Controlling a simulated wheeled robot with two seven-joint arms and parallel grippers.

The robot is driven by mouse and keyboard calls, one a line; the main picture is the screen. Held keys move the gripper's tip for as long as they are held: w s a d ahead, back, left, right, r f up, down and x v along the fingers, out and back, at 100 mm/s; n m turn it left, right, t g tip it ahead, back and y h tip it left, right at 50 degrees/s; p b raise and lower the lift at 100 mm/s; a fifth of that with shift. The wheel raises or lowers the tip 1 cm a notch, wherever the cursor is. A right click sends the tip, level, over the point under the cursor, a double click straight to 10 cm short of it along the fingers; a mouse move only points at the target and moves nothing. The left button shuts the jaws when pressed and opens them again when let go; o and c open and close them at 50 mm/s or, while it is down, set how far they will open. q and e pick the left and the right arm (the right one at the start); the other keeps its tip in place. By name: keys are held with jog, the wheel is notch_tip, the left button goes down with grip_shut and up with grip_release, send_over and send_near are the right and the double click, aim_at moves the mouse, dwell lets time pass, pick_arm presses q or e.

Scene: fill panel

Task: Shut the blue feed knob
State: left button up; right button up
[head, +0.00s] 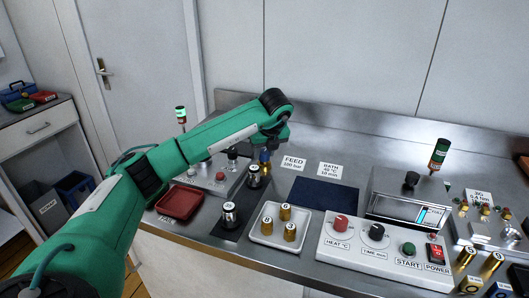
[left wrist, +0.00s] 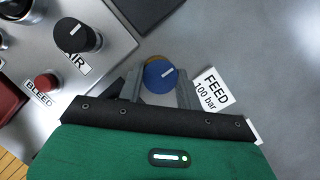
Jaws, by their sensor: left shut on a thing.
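The blue feed knob (left wrist: 160,77) has a white pointer line and sits beside the "FEED 100 bar" label (left wrist: 211,89) in the left wrist view. My left gripper (left wrist: 158,86) has one finger on each side of the knob and is shut on it. In the head view the blue knob (head: 264,156) shows low under my left gripper (head: 269,148), partly hidden by it, left of the FEED label (head: 293,163). My right gripper is in neither view.
The black AIR knob (left wrist: 77,36) and red BLEED button (left wrist: 46,82) are on the panel left of the gripper. A red tray (head: 180,202), a white tray (head: 268,238) with brass pieces, and a control box (head: 384,250) stand on the steel bench. A dark blue mat (head: 324,193) lies clear.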

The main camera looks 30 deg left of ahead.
pick_arm(q)
jog(key=shift+r+n, duration=0.15)
jog(key=shift+n, duration=0.35)
jog(key=o, duration=0.9)
jog(key=shift+o, duration=0.4)
